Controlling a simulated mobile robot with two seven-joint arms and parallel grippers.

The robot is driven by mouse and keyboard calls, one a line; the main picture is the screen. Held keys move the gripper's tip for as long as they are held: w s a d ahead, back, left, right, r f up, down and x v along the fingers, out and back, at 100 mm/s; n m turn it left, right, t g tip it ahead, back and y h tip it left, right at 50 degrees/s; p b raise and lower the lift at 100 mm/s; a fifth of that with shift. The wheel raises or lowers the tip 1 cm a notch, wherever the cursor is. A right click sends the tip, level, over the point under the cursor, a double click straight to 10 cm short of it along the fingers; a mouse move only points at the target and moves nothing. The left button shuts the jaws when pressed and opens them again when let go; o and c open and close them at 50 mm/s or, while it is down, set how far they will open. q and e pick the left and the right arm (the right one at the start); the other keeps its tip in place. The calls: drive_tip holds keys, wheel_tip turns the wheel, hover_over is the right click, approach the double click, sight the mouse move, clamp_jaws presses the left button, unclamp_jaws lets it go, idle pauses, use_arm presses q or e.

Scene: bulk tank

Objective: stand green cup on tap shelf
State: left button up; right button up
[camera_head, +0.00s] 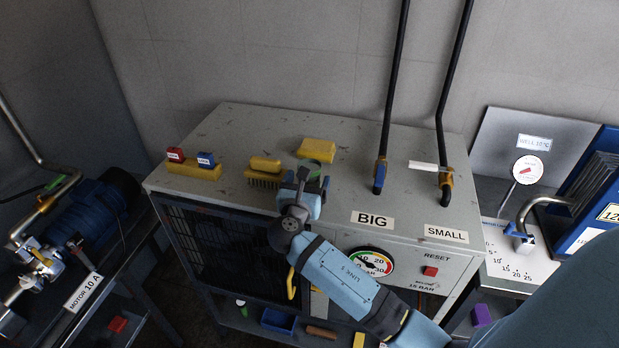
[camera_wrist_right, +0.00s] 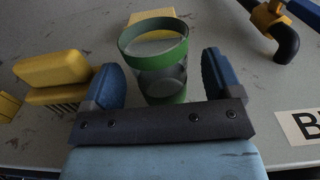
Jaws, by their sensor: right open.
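The green cup (camera_wrist_right: 160,72) stands upright on the grey cabinet top in the right wrist view, with green bands at its rim and base and a greyish middle. It also shows in the head view (camera_head: 311,170), partly hidden by my right gripper. My right gripper (camera_head: 307,187) is open. In the wrist view its two blue fingers (camera_wrist_right: 159,80) stand on either side of the cup, with gaps visible. At the far right, a curved metal tap (camera_head: 545,203) with a blue handle is above a white marked plate (camera_head: 535,268). My left gripper is not in view.
A yellow brush (camera_head: 265,170) lies left of the cup and a yellow block (camera_head: 317,150) behind it. Two black pipes with valves (camera_head: 380,175) (camera_head: 445,185) rise to the right. A yellow holder (camera_head: 193,171) with red and blue pieces is at the left.

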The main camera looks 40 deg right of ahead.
drive_tip(key=shift+w+d, duration=0.1)
drive_tip(key=shift+w, duration=0.05)
drive_tip(key=c, duration=1.1)
drive_tip(key=shift+o, duration=0.2)
